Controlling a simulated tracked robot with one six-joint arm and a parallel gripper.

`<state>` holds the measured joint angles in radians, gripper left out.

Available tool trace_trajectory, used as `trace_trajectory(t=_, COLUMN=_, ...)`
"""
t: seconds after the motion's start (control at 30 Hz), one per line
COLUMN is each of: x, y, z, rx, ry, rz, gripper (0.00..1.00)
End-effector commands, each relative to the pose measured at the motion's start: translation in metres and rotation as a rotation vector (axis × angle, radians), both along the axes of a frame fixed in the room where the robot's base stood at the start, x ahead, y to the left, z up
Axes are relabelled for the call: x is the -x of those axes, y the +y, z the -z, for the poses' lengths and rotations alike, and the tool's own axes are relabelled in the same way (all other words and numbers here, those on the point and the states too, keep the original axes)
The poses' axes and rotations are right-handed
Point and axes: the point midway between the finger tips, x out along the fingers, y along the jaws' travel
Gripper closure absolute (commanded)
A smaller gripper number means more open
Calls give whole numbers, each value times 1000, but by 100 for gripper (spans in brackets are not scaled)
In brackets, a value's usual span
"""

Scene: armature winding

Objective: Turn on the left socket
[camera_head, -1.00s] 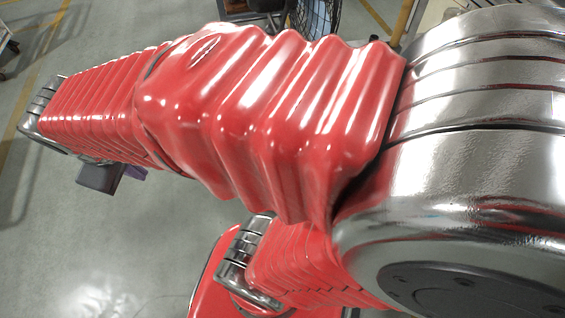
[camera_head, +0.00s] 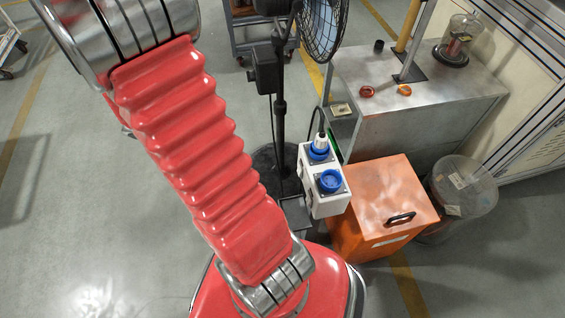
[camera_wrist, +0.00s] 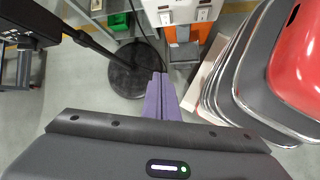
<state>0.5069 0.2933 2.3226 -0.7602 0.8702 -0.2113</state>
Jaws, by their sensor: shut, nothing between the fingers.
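The white socket box (camera_head: 325,200) stands in the middle of the head view, with two blue sockets on top. A plug with a cable sits in the far socket (camera_head: 319,152); the near socket (camera_head: 331,181) has nothing plugged in. In the wrist view the box's lower part (camera_wrist: 184,8) shows at the top edge, with a left switch (camera_wrist: 165,17) and a right switch (camera_wrist: 203,13). Their on or off positions are too small to tell. My gripper (camera_wrist: 158,76) has purple fingers, shut and empty, pointing towards the box and apart from it in the picture.
An orange box (camera_head: 385,195) stands beside the socket box. A black fan stand (camera_head: 279,105) rises behind it, its round base (camera_wrist: 133,72) left of my fingers. A metal table (camera_head: 400,110) and a clear bin (camera_head: 465,190) stand to the right. Open floor lies at left.

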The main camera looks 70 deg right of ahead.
Motion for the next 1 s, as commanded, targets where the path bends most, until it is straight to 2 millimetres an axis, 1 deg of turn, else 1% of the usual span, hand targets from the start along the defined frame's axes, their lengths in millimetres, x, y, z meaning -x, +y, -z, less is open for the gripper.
trace_trajectory(t=0.03, x=9, y=-7, z=12, rx=-11, ry=39, rz=-7, gripper=100)
trace_trajectory(t=0.3, x=49, y=-41, z=68, rx=-71, ry=213, rz=-77, gripper=100)
trace_trajectory(t=0.4, x=63, y=-48, z=85, rx=-95, ry=263, rz=-100, gripper=100)
trace_trajectory(t=0.5, x=72, y=-54, z=98, rx=-114, ry=295, rz=-117, gripper=100)
trace_trajectory(t=0.67, x=78, y=-56, z=105, rx=-126, ry=314, rz=-131, gripper=100)
trace_trajectory(t=1.0, x=78, y=-57, z=105, rx=-125, ry=314, rz=-130, gripper=100)
